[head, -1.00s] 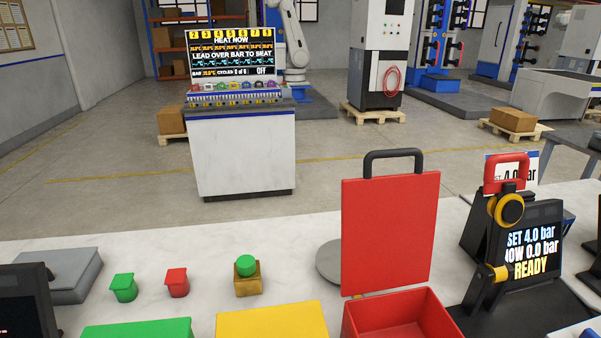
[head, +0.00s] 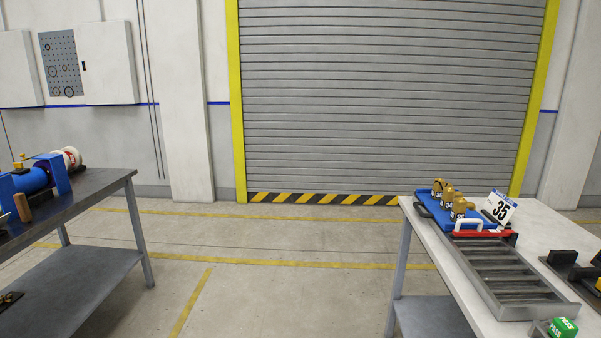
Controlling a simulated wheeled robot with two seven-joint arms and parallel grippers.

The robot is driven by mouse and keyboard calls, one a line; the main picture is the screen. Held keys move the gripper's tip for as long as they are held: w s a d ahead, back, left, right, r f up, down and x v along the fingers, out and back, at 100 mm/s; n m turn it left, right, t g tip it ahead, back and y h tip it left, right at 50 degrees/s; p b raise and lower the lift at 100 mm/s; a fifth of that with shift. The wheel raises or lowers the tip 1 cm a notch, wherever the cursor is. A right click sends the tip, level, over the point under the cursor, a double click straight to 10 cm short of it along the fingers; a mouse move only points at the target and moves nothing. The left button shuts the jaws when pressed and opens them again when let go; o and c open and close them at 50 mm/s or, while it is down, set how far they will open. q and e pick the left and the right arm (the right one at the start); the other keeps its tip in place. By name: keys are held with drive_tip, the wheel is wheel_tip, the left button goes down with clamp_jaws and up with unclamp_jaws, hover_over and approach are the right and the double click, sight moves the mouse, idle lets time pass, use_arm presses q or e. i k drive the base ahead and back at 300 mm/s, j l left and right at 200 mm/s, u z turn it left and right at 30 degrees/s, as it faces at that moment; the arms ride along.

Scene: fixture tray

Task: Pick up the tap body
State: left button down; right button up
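I cannot tell which one is the tap body of the task. Neither of my grippers shows in the head view.
A white card reading 35 (head: 499,207) stands beside the tray. A grey slotted rack (head: 512,284) and a green PASS block (head: 562,327) are nearer. A dark table (head: 95,203) with a blue machine (head: 33,180) is left. Open floor (head: 290,270) lies between, before a shutter (head: 390,100).

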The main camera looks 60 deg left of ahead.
sight(438, 185)
drive_tip(key=j+u, duration=0.4)
drive_tip(key=i+j+u, duration=0.15)
drive_tip(key=j+u, duration=0.2)
drive_tip(key=i+j, duration=0.3)
drive_tip(key=u, duration=0.05)
